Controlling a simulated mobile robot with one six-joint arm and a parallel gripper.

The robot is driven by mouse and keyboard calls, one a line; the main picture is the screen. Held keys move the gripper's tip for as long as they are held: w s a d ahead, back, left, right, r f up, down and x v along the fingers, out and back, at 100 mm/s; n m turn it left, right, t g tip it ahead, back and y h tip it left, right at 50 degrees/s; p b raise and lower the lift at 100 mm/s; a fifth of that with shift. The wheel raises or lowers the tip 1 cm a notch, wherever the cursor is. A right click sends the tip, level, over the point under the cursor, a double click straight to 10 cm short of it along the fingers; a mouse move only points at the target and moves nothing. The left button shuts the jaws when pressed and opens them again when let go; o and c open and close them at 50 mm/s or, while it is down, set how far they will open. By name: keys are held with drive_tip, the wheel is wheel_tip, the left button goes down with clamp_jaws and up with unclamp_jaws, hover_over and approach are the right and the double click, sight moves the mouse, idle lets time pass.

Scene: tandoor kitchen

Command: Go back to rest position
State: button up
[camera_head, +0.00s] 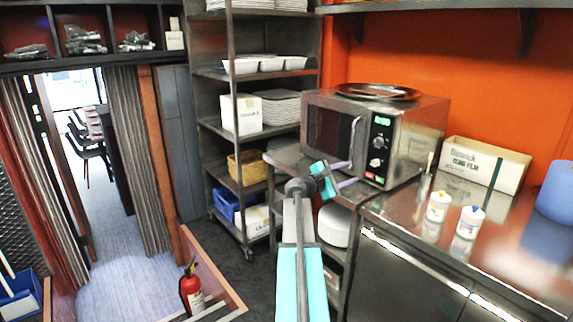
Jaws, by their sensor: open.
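My gripper (346,173) is near the middle of the picture, at the end of my teal and grey arm. Its two purple-grey fingers are apart, and nothing shows between them. It is in front of the microwave (416,130), which has a steel body, a dark door and a lit green display. The fingers overlap the lower front of the microwave in the picture; I cannot tell how far apart they are. A dark round tray (378,91) lies on top of the microwave.
A steel counter (390,210) at right holds two white bottles (439,206), a cling film box (484,164) and a blue object (555,190). A wheeled shelf rack (231,189) stands behind my gripper. A fire extinguisher (191,291) is lower left. A curtained doorway with clear floor (110,230) is at left.

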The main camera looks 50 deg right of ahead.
drive_tip(key=w+a+f+n+t, duration=0.2)
drive_tip(key=w+a+f, duration=0.45)
drive_tip(key=w, duration=0.25)
drive_tip(key=w+a+f+n+t, duration=0.2)
drive_tip(key=w+a+f, duration=0.4)
drive_tip(key=w+f, duration=0.25)
drive_tip(key=w+a+f+n+t+y, duration=0.1)
drive_tip(key=w+a+f+y, duration=0.15)
drive_tip(key=a+f, duration=0.9)
drive_tip(key=w+a+f+n+t+y, duration=0.1)
drive_tip(key=w+a+f+y, duration=0.15)
drive_tip(key=a+f, duration=0.9)
drive_tip(key=s+a+f+g+y, duration=0.1)
drive_tip(key=s+a+f+y, duration=0.1)
drive_tip(key=s+a+f, duration=0.35)
drive_tip(key=s+a+f+m+y, duration=0.1)
drive_tip(key=s+a+f, duration=0.1)
drive_tip(key=a+f, duration=0.65)
drive_tip(key=s+a+f+g+y, duration=0.15)
drive_tip(key=s+a+f, duration=0.3)
drive_tip(key=a, duration=0.55)
drive_tip(key=s+a+f+m+g+y, duration=0.2)
drive_tip(key=s+a+m, duration=0.3)
drive_tip(key=s+a, duration=0.4)
drive_tip(key=s+a+f+m+g+y, duration=0.2)
drive_tip(key=s+a+m+y, duration=0.3)
drive_tip(key=s+a, duration=0.5)
drive_tip(key=shift+s+f, duration=0.45)
drive_tip(key=shift+f, duration=0.1)
